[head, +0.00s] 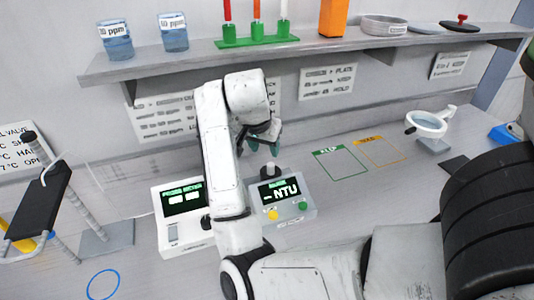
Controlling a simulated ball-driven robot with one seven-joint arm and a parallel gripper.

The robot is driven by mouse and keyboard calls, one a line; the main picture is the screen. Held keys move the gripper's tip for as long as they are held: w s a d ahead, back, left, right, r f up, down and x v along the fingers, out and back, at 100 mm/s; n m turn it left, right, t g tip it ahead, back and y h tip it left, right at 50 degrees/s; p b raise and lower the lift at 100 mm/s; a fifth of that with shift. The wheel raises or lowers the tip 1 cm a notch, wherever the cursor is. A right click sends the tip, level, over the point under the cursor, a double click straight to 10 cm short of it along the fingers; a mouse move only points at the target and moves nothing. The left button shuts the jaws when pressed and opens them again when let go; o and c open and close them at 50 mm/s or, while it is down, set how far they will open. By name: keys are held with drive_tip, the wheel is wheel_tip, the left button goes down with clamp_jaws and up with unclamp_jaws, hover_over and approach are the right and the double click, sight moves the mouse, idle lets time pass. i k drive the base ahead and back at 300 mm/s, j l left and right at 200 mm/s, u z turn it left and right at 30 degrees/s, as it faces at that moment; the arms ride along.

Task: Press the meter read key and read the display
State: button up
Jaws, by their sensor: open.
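A grey meter (309,211) stands on the bench in front of my gripper. Its dark display (280,190) shows a short dash and "NTU", with no number legible. A yellow key (273,214) and a green key (303,206) sit below the display; their labels are too small to read. A dark round knob or cap (268,172) rises at the meter's back. My gripper (263,147) is open above and behind it, its fingers partly hidden by my arm. A white meter (170,248) stands to the left, its dark display (184,199) showing pale blocks. My forearm covers part of its right side.
A shelf (330,49) with labelled beakers (115,40), a green tube rack (257,40) and dishes overhangs the back. A clamp-like stand (108,239) is at left, a white cup-like holder (429,125) at right. Green (341,163) and orange outlines mark clear bench.

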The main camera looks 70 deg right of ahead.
sight(303, 206)
drive_tip(key=k+j, duration=1.05)
drive_tip(key=k, duration=0.3)
